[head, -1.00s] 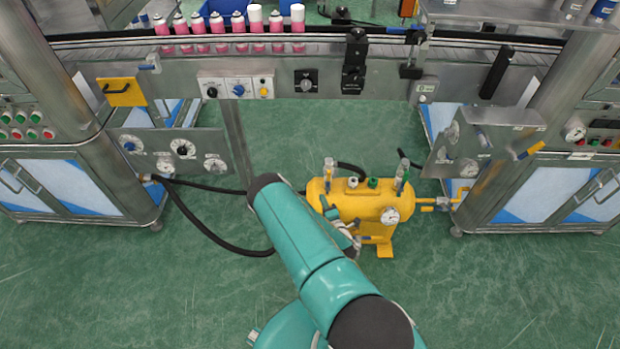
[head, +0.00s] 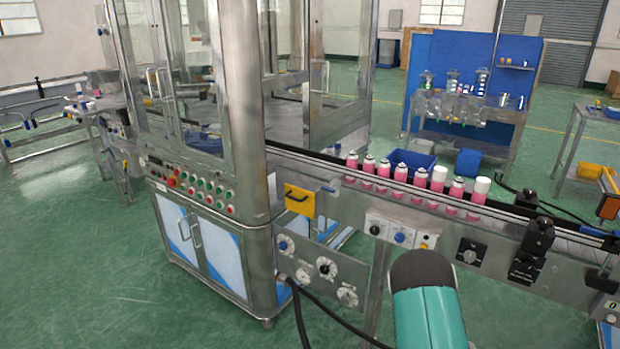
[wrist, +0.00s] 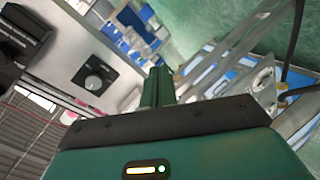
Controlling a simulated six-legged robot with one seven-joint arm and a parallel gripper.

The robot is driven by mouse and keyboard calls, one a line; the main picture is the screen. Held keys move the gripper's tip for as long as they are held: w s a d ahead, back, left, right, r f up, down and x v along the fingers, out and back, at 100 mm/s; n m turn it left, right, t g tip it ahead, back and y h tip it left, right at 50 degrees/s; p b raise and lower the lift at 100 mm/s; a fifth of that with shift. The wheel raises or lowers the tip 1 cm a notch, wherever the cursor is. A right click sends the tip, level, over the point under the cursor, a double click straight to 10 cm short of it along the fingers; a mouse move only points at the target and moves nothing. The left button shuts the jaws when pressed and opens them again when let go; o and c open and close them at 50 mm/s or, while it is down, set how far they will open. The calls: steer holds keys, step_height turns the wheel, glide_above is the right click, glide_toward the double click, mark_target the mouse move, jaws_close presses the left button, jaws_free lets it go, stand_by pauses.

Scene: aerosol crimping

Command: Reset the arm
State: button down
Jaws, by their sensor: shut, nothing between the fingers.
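My gripper (wrist: 160,88) shows in the wrist view as narrow green fingers closed together, with nothing between them. It points toward the conveyor's front panel and the floor below, apart from both. In the head view my teal arm shows at the bottom, right of centre, with its dark joint cap in front of the conveyor panel; the gripper itself is hidden there.
A conveyor (head: 400,205) carries a row of pink cans (head: 400,172), some with white caps. A steel machine cabinet (head: 213,245) with glass doors stands to its left. A blue-panelled bench (head: 425,65) is behind. Green floor (head: 80,260) is open at left.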

steer(key=s+a+r+m+g+y, duration=0.25)
steer(key=a+r, duration=0.45)
steer(key=r, duration=0.6)
steer(key=s+a+r+m+g+y, duration=0.1)
steer(key=s+a+r+m+y, duration=0.15)
steer(key=a+r, duration=0.75)
steer(key=s+a+r+g, duration=0.1)
steer(key=s+r, duration=0.3)
steer(key=s, duration=0.5)
steer(key=s+a+r+m+g+y, duration=0.1)
steer(key=s+a+r, duration=0.3)
steer(key=s, duration=0.5)
steer(key=s+a+r+g, duration=0.1)
steer(key=s+a+r, duration=0.1)
steer(key=s+r, duration=0.4)
steer(key=s, duration=0.4)
steer(key=shift+a+r+m+y, duration=0.2)
steer(key=shift+m+y, duration=0.1)
steer(key=shift+m, duration=0.1)
steer(key=shift+g, duration=0.25)
